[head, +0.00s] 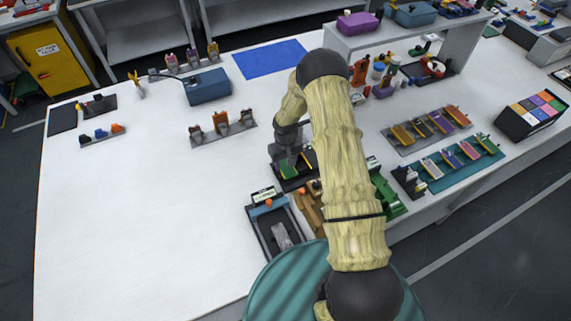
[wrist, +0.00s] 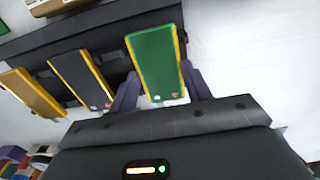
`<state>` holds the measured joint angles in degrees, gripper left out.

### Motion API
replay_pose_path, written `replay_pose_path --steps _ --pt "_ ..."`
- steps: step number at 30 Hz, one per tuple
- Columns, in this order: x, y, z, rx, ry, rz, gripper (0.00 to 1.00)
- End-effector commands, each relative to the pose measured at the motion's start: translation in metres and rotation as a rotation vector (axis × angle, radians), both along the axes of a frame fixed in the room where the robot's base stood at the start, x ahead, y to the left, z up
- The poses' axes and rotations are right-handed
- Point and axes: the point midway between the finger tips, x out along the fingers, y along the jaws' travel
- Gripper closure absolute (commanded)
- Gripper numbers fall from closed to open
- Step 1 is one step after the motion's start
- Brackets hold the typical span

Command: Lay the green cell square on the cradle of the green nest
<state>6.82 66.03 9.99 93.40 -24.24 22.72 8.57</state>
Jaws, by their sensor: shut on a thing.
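The green cell (wrist: 155,62) has yellow edges and stands between the two fingers of my gripper (wrist: 158,82) in the wrist view. My gripper is shut on it. In the head view the green cell (head: 288,170) shows just under my gripper (head: 290,156), at the dark rack (head: 297,184). In the wrist view it overlaps the right end of the dark rack (wrist: 90,32); I cannot tell whether it still touches it. A green fixture (head: 388,200), perhaps the green nest, stands right of my arm, partly hidden by it. Its cradle is not clearly visible.
A black cell (wrist: 82,78) and a tan cell (wrist: 32,92) lie left of the green one. A dark tray (head: 277,236) and a tan wooden fixture (head: 309,212) stand close in front. A teal board of cells (head: 460,174) lies right. The left table is mostly clear.

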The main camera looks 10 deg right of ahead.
Motion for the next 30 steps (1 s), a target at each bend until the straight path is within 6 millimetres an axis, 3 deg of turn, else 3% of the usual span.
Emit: replay_pose_path --steps 7,18,22,30 --pt "0.001 0.000 0.023 0.000 -0.004 -0.001 0.71" --pt "0.001 0.000 0.085 0.000 -0.003 0.000 0.71" --pt "0.000 0.000 0.096 0.000 -0.001 -0.001 0.71" --pt "0.000 0.000 0.099 0.000 0.001 0.000 0.71"
